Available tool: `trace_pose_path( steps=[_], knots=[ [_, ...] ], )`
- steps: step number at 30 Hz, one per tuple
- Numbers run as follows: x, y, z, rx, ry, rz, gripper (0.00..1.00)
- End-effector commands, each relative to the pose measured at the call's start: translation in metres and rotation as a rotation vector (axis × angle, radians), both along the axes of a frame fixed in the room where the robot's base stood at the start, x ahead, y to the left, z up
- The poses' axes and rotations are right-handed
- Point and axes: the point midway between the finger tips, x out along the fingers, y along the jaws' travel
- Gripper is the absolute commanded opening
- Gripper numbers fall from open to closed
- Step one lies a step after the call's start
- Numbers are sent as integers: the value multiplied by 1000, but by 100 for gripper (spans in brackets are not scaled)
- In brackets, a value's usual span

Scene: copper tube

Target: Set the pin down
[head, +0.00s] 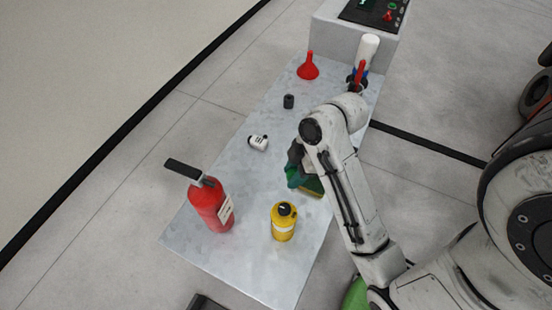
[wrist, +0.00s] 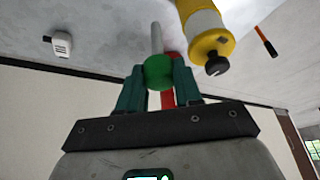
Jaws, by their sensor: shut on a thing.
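In the wrist view the pin (wrist: 157,40) shows as a thin grey shaft with a green ball head. My gripper (wrist: 159,76) has its green fingers shut around the ball head, and the shaft points away from the gripper. In the head view my gripper (head: 294,178) is over the right part of the grey table (head: 205,265), above and behind the yellow bottle. The pin cannot be made out there. I cannot tell whether the shaft touches the table.
A yellow bottle (head: 283,222) stands close by; a red fire extinguisher (head: 211,203) stands to its left. A small white object (head: 258,143), a dark cylinder (head: 288,101) and a red funnel (head: 308,67) are farther back. The wrist view shows an orange-handled tool (wrist: 265,38).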

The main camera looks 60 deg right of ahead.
Motion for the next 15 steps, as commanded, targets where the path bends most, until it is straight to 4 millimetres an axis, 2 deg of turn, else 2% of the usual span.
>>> trace_pose_path(
  steps=[1,6,9,15],
  knots=[
    [13,-6,-9,-1,-3,-1,2],
    [47,-23,-27,-2,-3,-2,2],
    [59,-28,-46,1,2,-1,2],
    [79,-37,-68,1,2,-1,2]
  ],
)
